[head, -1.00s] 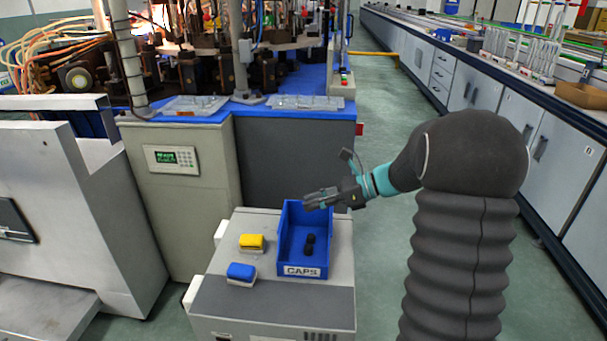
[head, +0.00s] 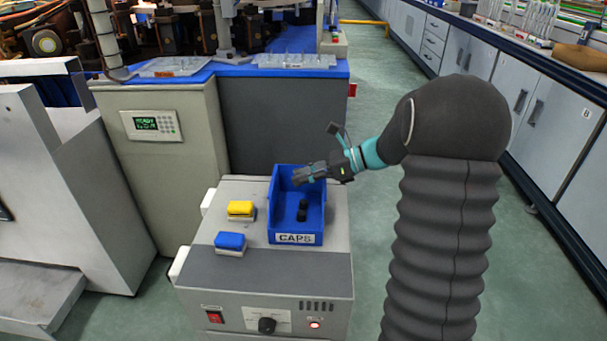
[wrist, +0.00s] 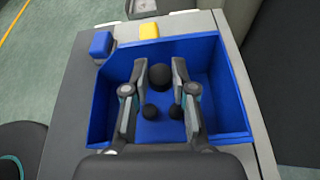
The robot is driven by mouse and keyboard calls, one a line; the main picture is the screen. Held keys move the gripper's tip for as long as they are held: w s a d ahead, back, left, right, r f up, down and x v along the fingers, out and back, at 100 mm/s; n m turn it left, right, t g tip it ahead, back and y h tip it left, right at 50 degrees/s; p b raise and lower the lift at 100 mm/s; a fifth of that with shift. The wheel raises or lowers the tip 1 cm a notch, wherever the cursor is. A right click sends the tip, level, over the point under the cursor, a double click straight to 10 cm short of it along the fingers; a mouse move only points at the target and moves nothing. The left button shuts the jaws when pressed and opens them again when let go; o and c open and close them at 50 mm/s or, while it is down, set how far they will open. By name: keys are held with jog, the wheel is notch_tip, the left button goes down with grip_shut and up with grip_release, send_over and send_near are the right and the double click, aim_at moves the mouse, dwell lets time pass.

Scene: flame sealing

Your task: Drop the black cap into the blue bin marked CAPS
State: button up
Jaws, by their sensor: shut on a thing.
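The blue bin (head: 312,224) with the CAPS label (head: 296,238) stands on a grey machine top. My gripper (head: 300,175) is over the bin's back part, reaching in from the right. In the wrist view, my gripper (wrist: 160,75) is shut on a round black cap (wrist: 160,77), held between its fingertips. The bin's blue walls (wrist: 105,115) surround the fingers in that view.
A yellow block (head: 241,208) and a blue block (head: 230,241) sit left of the bin on the grey machine (head: 215,265). A cabinet with a READY display (head: 150,124) stands behind at the left. Green floor (head: 375,240) is open to the right.

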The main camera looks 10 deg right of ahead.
jog(key=o, duration=0.9)
jog(key=shift+c, duration=0.2)
jog(key=v, duration=1.2)
